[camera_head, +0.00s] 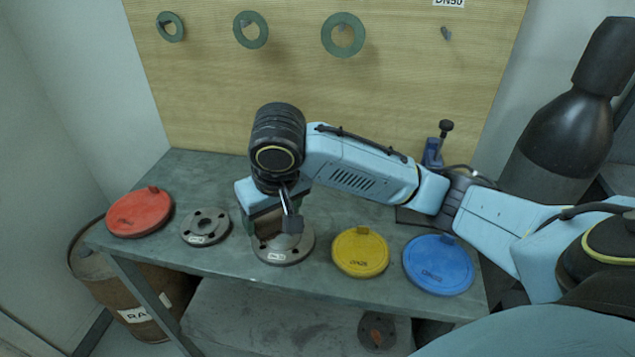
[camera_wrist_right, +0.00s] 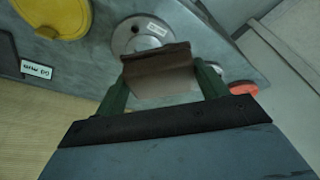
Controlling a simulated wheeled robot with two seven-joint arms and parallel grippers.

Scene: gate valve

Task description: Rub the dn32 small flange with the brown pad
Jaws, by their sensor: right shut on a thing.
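Two grey metal flanges lie on the green bench. One flange (camera_head: 283,248) is in the middle, below my right gripper (camera_head: 280,222); the other flange (camera_head: 205,227) lies to its left. Their labels are too small to read, so I cannot tell which is dn32. My right gripper is shut on the brown pad (camera_wrist_right: 158,72), which spans its green fingers in the right wrist view. The pad hides part of the middle flange, also seen there (camera_wrist_right: 138,37). I cannot tell whether pad and flange touch. My left gripper is not in view.
A red disc (camera_head: 139,212) lies at the bench's left end. A yellow disc (camera_head: 360,252) and a blue disc (camera_head: 438,264) lie to the right of the middle flange. Green rings (camera_head: 343,35) hang on the board behind. A blue device (camera_head: 433,152) stands at the back right.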

